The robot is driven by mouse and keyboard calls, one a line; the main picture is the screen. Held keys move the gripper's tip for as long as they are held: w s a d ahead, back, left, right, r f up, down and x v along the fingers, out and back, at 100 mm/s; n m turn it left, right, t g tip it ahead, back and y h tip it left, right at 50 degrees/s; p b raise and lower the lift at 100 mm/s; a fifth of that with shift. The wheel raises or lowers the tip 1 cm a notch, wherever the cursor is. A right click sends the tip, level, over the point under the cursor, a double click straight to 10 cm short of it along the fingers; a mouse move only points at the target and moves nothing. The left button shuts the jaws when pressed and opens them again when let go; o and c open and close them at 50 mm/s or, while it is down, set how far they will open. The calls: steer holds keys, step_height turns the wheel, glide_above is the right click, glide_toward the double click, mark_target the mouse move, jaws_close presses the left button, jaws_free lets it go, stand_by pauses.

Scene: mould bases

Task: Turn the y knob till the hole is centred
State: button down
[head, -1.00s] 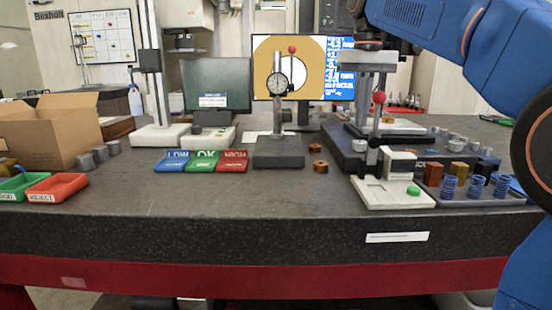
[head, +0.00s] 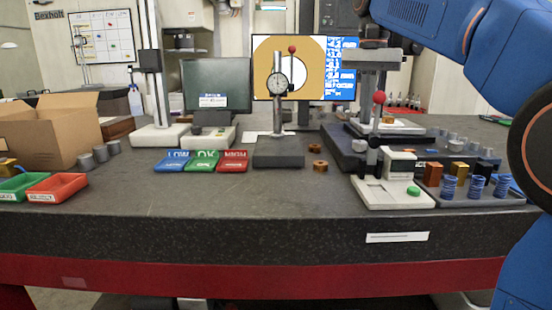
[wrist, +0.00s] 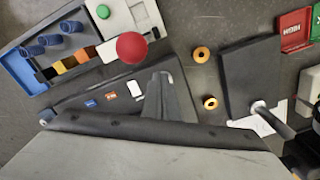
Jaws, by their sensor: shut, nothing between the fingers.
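The monitor (head: 262,68) at the back shows a tan area with a round white hole, next to a blue text panel. The dial gauge covers part of the hole, so I cannot tell how well it is centred. The measuring stand (head: 340,135) has a dark base, a column and a grey head at the right of the bench. In the wrist view, its dark base (wrist: 90,108) lies beyond a large pale surface. A small round grey end (wrist: 45,117) shows at its left; I cannot tell whether it is the y knob. My gripper's fingers are in neither view.
A dial gauge stand (head: 278,152) stands left of the measuring stand. A red ball (head: 379,98) tops a lever on a white-based device (head: 395,195). A tray (head: 480,199) of springs and blocks is at right. The front bench strip is clear.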

steer(key=shift+f, duration=3.3)
steer(key=shift+w+a, duration=0.7)
steer(key=shift+a, duration=0.35)
steer(key=shift+s+a, duration=0.15)
steer(key=shift+s+a+r, duration=0.1)
steer(key=shift+a, duration=0.05)
step_height(320, 180, up, 6)
steer(key=shift+f, duration=0.1)
